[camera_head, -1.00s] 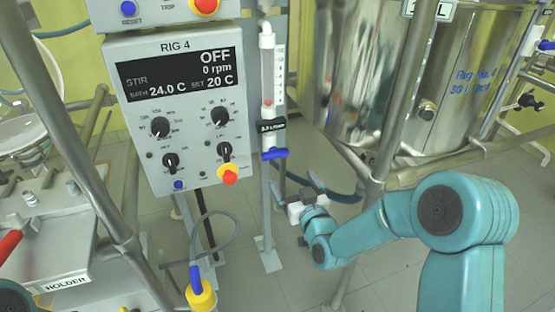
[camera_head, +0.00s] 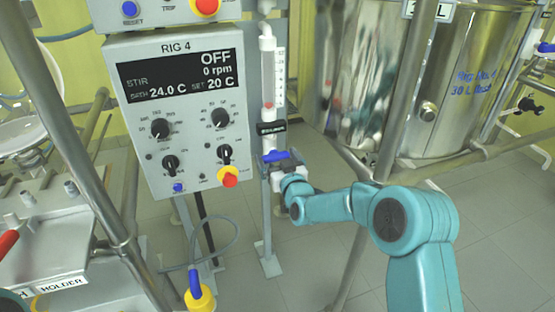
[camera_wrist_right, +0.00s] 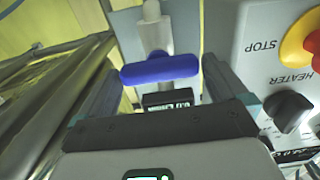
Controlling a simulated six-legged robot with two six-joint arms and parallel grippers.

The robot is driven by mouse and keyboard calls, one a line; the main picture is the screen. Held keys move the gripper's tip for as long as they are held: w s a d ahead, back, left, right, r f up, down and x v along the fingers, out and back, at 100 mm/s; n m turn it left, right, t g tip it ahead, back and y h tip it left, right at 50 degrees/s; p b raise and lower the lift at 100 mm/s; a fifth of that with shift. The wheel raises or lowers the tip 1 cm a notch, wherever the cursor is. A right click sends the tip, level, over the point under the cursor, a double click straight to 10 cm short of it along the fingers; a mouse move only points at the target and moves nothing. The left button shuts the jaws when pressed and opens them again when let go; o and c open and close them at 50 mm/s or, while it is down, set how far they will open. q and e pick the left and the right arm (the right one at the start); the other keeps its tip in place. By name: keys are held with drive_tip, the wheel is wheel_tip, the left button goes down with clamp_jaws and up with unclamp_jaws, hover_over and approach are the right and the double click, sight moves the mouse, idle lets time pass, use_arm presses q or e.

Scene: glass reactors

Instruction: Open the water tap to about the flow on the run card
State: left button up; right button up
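The water tap's blue bar handle (camera_head: 283,155) sits at the foot of a clear flow tube (camera_head: 268,75) with a scale, left of the steel vessel. The bar lies crosswise. A small black readout (camera_head: 271,128) is above it, too blurred to read. My right gripper (camera_head: 278,168) is at the tap, just below the handle. In the right wrist view the blue handle (camera_wrist_right: 160,69) lies crosswise between the spread fingers (camera_wrist_right: 158,85), close to both tips; contact cannot be told. My left gripper is out of view. I see no run card.
The RIG 4 control panel (camera_head: 180,115), with knobs and a red-and-yellow stop button (camera_head: 229,178), is close left of the tap. A steel vessel (camera_head: 440,80) and frame poles stand right. A yellow-collared fitting (camera_head: 201,298) with a hose is low in front.

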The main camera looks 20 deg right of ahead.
drive_tip(key=c, duration=0.7)
drive_tip(key=shift+f+n+b, duration=0.1)
drive_tip(key=shift+n+b, duration=0.6)
drive_tip(key=shift+b, duration=0.1)
drive_tip(key=n+b, duration=0.1)
drive_tip(key=n, duration=0.1)
drive_tip(key=shift+a+n+b, duration=0.1)
drive_tip(key=shift+n+b, duration=0.2)
drive_tip(key=shift+b, duration=0.1)
drive_tip(key=n+b, duration=0.1)
drive_tip(key=n, duration=0.2)
drive_tip(key=shift+a, duration=0.1)
drive_tip(key=shift+n+b, duration=0.55)
drive_tip(key=shift+n, duration=0.65)
drive_tip(key=shift+r, duration=0.2)
